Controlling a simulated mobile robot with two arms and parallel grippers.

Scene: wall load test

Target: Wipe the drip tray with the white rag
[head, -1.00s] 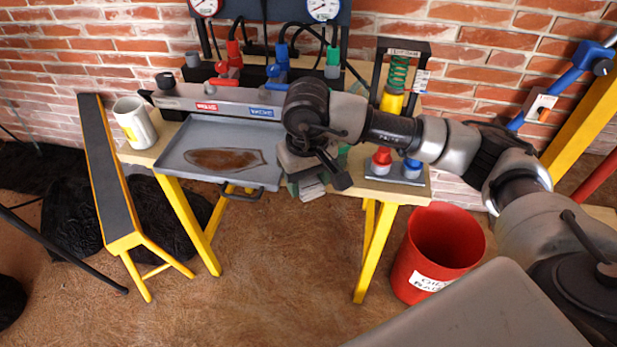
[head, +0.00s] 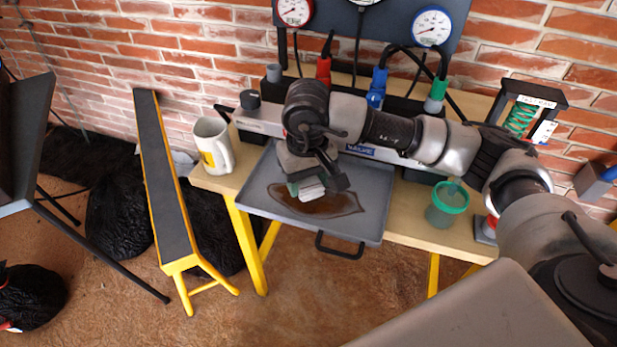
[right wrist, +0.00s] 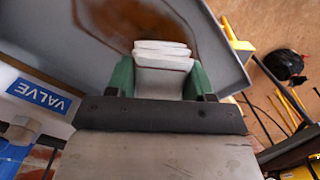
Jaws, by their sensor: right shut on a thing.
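The grey drip tray (head: 370,195) sits on the wooden bench with its black handle toward me. A brown oily puddle (head: 345,204) lies on its floor and also shows in the right wrist view (right wrist: 200,25). My right gripper (head: 310,187) is over the puddle's left part. It is shut on the folded white rag (right wrist: 163,55), which sits between the green fingers in the right wrist view. I cannot tell whether the rag touches the tray. My left gripper is not in view.
A white mug (head: 213,147) stands left of the tray. A green cup (head: 446,205) stands to its right. Hoses, valves and gauges (head: 432,27) are behind the tray. A narrow yellow-legged beam (head: 163,180) stands at left.

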